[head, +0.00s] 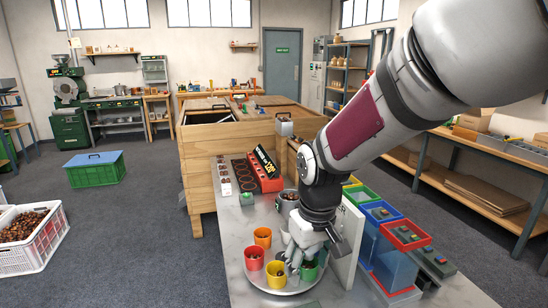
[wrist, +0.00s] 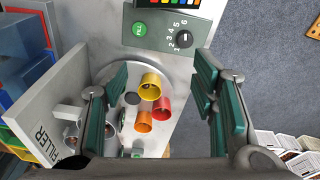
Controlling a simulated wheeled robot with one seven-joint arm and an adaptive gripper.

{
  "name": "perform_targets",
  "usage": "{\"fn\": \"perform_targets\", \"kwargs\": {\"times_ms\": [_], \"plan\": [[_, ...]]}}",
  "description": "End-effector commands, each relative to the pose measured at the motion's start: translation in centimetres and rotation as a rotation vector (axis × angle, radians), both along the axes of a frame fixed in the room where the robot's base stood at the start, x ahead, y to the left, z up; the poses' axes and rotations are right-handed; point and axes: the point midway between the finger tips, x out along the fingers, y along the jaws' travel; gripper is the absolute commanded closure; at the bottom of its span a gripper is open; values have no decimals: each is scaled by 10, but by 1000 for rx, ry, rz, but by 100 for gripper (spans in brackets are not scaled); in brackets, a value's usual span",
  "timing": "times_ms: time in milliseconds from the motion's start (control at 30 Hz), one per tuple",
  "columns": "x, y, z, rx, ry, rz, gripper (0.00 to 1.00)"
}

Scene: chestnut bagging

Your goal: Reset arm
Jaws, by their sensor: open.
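My gripper (head: 302,248) hangs at the end of my arm, low over a round grey turntable (head: 262,282) on the workbench. On the turntable stand an orange cup (head: 263,237), a red cup (head: 254,259), a yellow cup (head: 275,274) and a green cup (head: 309,272), with dark contents showing. The green cup is close beside my gripper and partly covered by it. Whether they touch is unclear.
A white filler panel (head: 347,250) stands just right of my gripper. Bins with green, blue and red (head: 405,236) rims stand beyond it. A wooden crate (head: 197,170) is behind the bench. A control box (wrist: 160,26) with a FILL button shows in the wrist view.

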Motion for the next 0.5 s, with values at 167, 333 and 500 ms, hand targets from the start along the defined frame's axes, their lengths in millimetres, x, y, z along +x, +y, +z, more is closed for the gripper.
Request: {"fn": "perform_targets", "kwargs": {"times_ms": [167,333,500], "plan": [[-35,-38,51,15,-73,-104,47],[-76,-69,85,32,-134,-198,47],[-120,-94,107,50,-195,-294,47]]}}
